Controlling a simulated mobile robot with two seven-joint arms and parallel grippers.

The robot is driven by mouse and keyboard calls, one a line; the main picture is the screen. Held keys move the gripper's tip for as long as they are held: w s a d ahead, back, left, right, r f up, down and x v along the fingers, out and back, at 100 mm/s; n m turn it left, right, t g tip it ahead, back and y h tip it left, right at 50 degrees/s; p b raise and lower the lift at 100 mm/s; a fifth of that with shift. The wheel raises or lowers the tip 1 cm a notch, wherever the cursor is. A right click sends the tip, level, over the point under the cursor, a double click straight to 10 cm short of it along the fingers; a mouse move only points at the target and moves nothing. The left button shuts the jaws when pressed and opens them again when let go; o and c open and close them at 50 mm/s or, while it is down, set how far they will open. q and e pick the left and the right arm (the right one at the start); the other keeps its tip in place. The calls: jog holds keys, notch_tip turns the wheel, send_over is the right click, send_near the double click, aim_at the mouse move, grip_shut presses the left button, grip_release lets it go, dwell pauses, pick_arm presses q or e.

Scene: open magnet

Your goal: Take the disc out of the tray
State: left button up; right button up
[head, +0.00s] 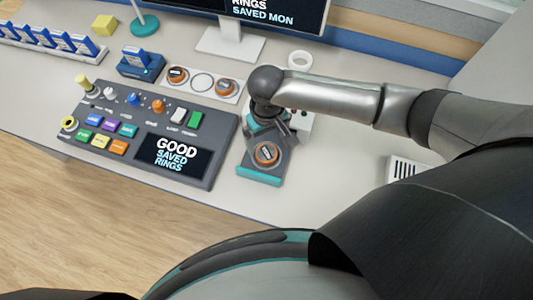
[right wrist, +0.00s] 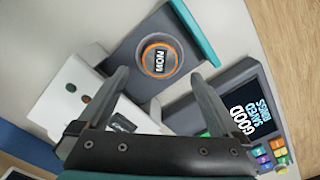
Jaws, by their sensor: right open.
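The disc (head: 267,154), grey with an orange ring and a white label, lies flat in the extended dark grey tray (head: 262,174) with a teal front edge. The right wrist view also shows the disc (right wrist: 160,58) in the tray (right wrist: 128,47). The tray comes out of a white drive box (right wrist: 75,90), mostly hidden behind my arm in the head view. My right gripper (right wrist: 159,76) is open and empty, pointing down over the tray's drive end; in the head view the right gripper (head: 270,128) partly covers the tray. My left gripper is not in view.
A control panel (head: 226,137) with buttons and a screen stands left of the tray. Behind are a plate (head: 202,81) with two similar discs and an empty ring between them, a blue holder (head: 140,68), a monitor stand (head: 228,42) and a white ring (head: 300,60).

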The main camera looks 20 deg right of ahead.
aim_at(266, 153)
notch_tip(266, 153, down, 2)
jog(key=shift+f, duration=0.1)
jog(key=shift+w+f+b, duration=0.15)
jog(key=shift+f+b, duration=0.7)
jog(key=shift+f, duration=1.5)
jog(key=shift+c, duration=0.2)
jog(key=c, duration=1.4)
